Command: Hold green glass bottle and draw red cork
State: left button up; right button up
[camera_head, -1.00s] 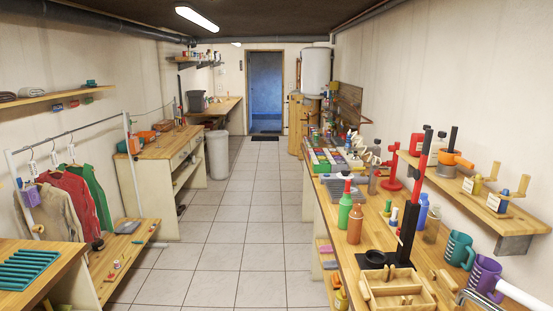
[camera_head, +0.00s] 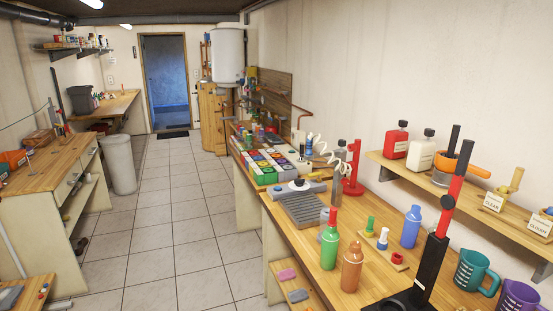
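The green glass bottle (camera_head: 329,248) stands upright near the left edge of the long wooden bench (camera_head: 313,268) on the right. The red cork (camera_head: 333,217) sits in the top of its neck. An orange-brown bottle (camera_head: 351,268) stands just in front of it, and a small gap seems to part the two. Neither of my grippers shows in the head view, so nothing is seen touching the bottle or cork.
A black and red upright stand (camera_head: 437,240), a blue bottle (camera_head: 411,227) and a teal jug (camera_head: 474,270) stand to the right. A grey ribbed tray (camera_head: 303,211) lies behind the green bottle. The tiled aisle (camera_head: 187,222) on the left is clear.

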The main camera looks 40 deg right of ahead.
aim_at(332, 223)
jog(key=i+z, duration=0.1)
jog(key=i, duration=0.5)
jog(key=i+j+z, duration=0.1)
jog(key=i, duration=0.55)
jog(key=i+j+z, duration=0.1)
jog(key=i, duration=0.5)
jog(key=i+j+z, duration=0.1)
jog(key=i+j, duration=0.15)
jog(key=i, duration=0.35)
